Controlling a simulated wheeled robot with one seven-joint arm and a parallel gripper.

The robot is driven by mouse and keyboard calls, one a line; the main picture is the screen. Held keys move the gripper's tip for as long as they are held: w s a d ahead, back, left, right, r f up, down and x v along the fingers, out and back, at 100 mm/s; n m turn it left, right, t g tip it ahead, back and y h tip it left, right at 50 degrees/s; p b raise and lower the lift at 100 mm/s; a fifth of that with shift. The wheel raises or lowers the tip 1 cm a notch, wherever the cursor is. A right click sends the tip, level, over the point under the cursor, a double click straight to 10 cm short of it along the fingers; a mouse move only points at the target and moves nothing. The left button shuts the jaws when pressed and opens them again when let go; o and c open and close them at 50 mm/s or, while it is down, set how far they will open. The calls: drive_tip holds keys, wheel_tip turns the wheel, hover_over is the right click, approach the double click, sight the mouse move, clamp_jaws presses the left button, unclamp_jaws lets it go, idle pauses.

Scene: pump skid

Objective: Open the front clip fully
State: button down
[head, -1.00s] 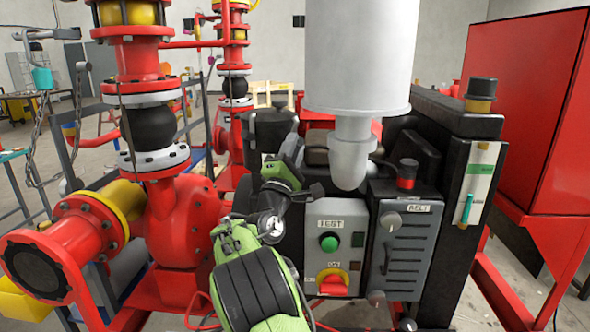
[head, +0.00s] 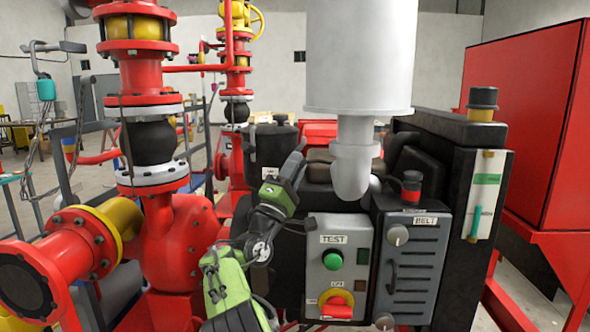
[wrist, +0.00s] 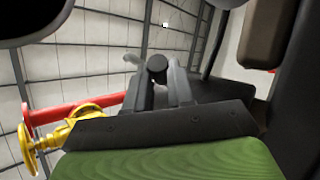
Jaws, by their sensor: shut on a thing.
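My gripper (head: 299,152) is beside the black canister (head: 266,150), to its right, in front of the dark engine parts. In the wrist view my gripper (wrist: 158,82) has its two dark fingers close together on a small dark round-ended piece (wrist: 157,66), which looks like the front clip. Fingers and piece are nearly the same colour, so the clip's edges and its exact angle are hard to tell. In the head view my gripper hides the clip.
A white vertical cylinder with an elbow pipe (head: 353,170) stands close to the right of my gripper. Below are the grey TEST panel (head: 338,270) and the BELT cover (head: 412,270). Red pump pipes (head: 180,250) stand at left. A yellow handwheel (wrist: 28,150) shows in the wrist view.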

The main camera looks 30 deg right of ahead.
drive_tip(key=c, duration=1)
unclamp_jaws()
drive_tip(key=shift+o, duration=0.2)
drive_tip(key=s+a+f+b, duration=0.1)
drive_tip(key=s+a+b, duration=0.1)
drive_tip(key=a, duration=0.5)
drive_tip(key=s+a+f+b, duration=0.1)
drive_tip(key=s+a+f, duration=0.1)
drive_tip(key=s+a, duration=0.2)
drive_tip(key=a, duration=0.3)
drive_tip(key=shift+s+a+f+b, duration=0.2)
drive_tip(key=shift+b, duration=0.2)
